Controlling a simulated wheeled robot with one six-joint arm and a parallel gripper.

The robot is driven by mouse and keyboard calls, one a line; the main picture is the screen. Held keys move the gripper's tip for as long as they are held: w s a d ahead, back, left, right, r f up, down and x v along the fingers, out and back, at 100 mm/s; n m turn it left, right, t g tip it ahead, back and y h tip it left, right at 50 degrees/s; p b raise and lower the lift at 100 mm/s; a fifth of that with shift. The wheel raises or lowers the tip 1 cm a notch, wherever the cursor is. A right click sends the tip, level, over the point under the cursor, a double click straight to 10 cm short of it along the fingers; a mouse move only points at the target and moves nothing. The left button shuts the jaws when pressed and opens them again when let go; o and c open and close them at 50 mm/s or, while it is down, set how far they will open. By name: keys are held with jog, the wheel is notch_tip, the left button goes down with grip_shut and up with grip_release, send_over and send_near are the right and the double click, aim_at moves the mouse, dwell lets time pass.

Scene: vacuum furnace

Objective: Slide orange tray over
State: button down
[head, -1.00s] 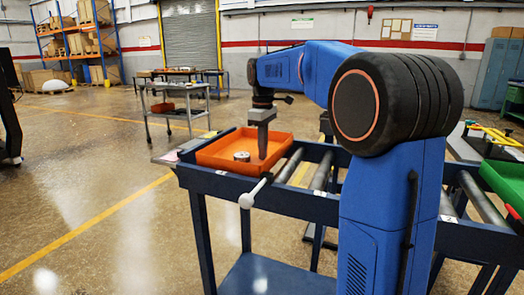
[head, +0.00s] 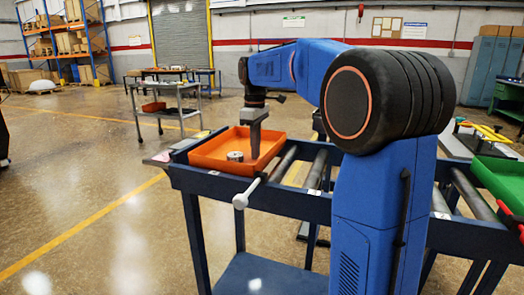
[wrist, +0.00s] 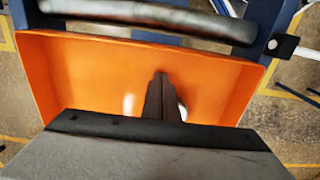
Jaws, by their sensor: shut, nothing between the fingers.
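The orange tray (head: 207,159) sits on the left end of the blue roller table, and it fills much of the wrist view (wrist: 85,75). A small round metal part (head: 235,156) lies in it; in the wrist view my fingers mostly cover what looks like it. My gripper (head: 255,156) points down inside the tray, right of the metal part. Its fingers are shut and empty, and they also show in the wrist view (wrist: 160,78). Whether the tips touch the tray floor or a wall cannot be told.
The roller table (head: 285,203) has bare rollers (head: 318,170) right of the tray. A white-ended lever (head: 241,200) sticks out at its front. A green tray (head: 500,178) lies at the far right. A grey cart (head: 172,112) stands behind.

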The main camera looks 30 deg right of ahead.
notch_tip(320, 180, up, 10)
dwell(0.4)
